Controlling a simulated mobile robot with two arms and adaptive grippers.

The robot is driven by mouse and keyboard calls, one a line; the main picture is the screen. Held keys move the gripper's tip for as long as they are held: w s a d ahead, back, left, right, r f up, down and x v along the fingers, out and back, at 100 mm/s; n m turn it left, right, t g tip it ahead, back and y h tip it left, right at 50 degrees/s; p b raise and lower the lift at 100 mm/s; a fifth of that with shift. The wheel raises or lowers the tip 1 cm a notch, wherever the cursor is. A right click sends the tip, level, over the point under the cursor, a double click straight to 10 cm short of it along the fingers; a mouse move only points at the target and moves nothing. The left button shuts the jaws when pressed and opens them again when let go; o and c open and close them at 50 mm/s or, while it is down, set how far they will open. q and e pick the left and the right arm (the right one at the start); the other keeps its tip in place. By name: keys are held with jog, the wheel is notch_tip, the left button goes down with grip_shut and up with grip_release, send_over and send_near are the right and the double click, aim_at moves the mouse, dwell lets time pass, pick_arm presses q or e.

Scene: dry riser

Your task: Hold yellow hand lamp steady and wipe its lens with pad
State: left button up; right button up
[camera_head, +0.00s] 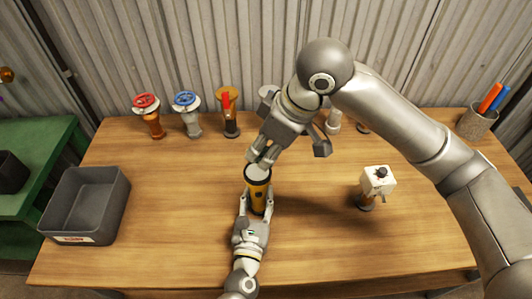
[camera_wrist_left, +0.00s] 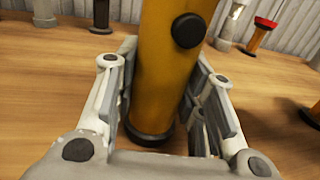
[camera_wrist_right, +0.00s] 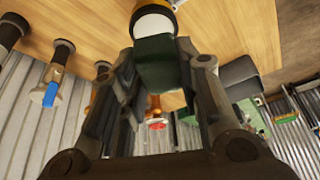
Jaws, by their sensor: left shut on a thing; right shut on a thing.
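The yellow hand lamp (camera_head: 258,194) stands upright on the table with its pale lens facing up. My left gripper (camera_head: 256,207) is shut around its lower body. The left wrist view shows the yellow barrel (camera_wrist_left: 163,75) between both fingers, with a black button and a dark foot at the tabletop. My right gripper (camera_head: 263,158) points down at the lamp's top and is shut on a dark green pad (camera_wrist_right: 155,62). In the right wrist view the pad overlaps the edge of the white lens (camera_wrist_right: 153,26); I cannot tell whether they touch. The head view hides the pad.
A grey bin (camera_head: 88,226) stands at the left. Valves with red (camera_head: 146,101) and blue (camera_head: 186,99) handwheels and other fittings line the back. A pen cup (camera_head: 477,123) is at the back right. The front right is clear.

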jog(key=shift+r, duration=1.1)
jog(key=d, duration=0.8)
pick_arm(q)
jog(key=o, duration=1.3)
